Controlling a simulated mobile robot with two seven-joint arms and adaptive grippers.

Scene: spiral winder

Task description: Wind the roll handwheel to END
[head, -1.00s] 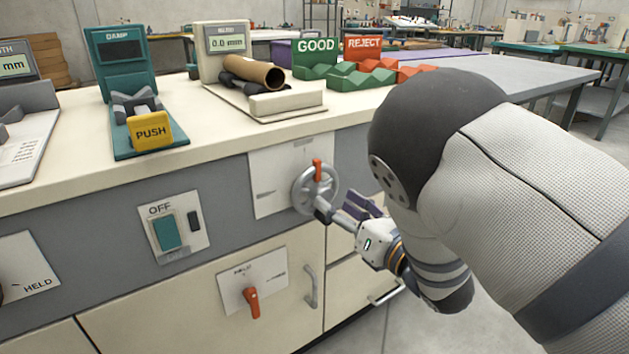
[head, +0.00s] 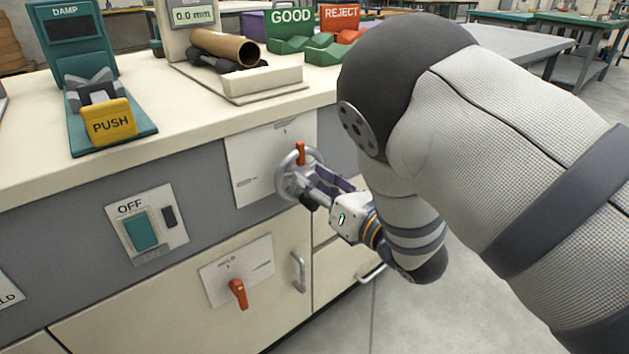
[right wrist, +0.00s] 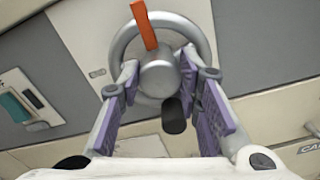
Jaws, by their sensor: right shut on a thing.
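The roll handwheel (head: 284,166) is a grey metal wheel on a white panel (head: 252,178) on the front of the bench. Its red pointer (head: 300,152) points up. My right gripper (head: 312,188) is at the wheel. In the right wrist view, the wheel's hub (right wrist: 157,76) lies between the purple-padded fingers of my gripper (right wrist: 158,92), which is shut on the handwheel. A dark knob (right wrist: 174,116) sticks out between the fingers. The print on the panel is too small to read. My left gripper is not in view.
An OFF switch (head: 141,232) and a red lever (head: 238,293) sit left of and below the wheel. Cabinet handles (head: 298,272) stick out below. On the bench top are a yellow PUSH button (head: 110,122) and a cardboard tube (head: 225,47). Open floor lies at the right.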

